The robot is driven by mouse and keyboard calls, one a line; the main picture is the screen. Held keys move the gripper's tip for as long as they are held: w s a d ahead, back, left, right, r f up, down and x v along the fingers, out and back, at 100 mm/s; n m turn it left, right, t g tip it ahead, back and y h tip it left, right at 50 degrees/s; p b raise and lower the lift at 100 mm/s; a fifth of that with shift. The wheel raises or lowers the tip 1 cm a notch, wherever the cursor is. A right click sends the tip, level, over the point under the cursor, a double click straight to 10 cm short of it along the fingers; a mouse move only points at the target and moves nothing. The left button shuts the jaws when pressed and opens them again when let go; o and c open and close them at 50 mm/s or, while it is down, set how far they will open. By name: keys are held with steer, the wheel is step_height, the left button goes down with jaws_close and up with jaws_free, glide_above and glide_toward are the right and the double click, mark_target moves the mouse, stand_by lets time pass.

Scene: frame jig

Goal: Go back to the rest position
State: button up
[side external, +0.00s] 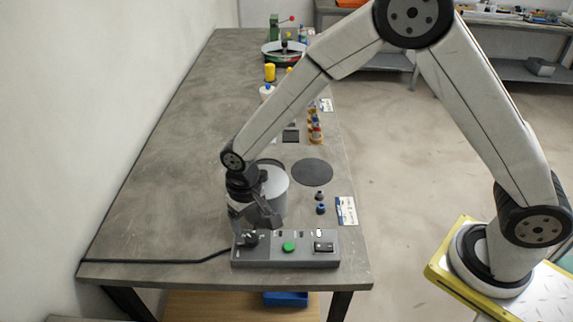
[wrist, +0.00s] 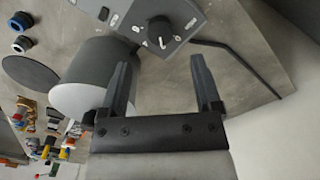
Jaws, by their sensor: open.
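My gripper (side external: 256,217) is near the front end of the bench, just above the left part of a grey control box (side external: 290,260). In the wrist view my gripper (wrist: 160,72) shows two dark fingers spread apart with nothing between them. A black rotary knob (wrist: 160,30) on the control box lies just beyond the fingertips, apart from them. The box also has a green button (side external: 289,246) and a black switch (side external: 323,247). A grey-white cylinder (side external: 275,190) stands right behind my gripper, partly hidden by it; in the wrist view it is close beside the left finger.
A black cable (side external: 150,261) runs left from the box. Bottles, a yellow cylinder (side external: 269,72) and small parts stand farther back. The bench's left side (side external: 170,170) is clear.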

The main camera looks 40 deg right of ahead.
steer(key=shift+r, duration=0.6)
steer(key=shift+d+r, duration=0.15)
steer(key=shift+d, duration=0.1)
steer(key=s+d+r+t, duration=0.1)
steer(key=s+d+r, duration=0.2)
steer(key=s+d, duration=0.3)
steer(key=s+d+r+t, duration=0.1)
steer(key=s+d+r, duration=0.2)
steer(key=d, duration=0.9)
steer(key=s, duration=0.3)
steer(key=shift+s+r+t, duration=0.3)
steer(key=shift+s+r, duration=0.05)
steer(key=shift+c, duration=0.2)
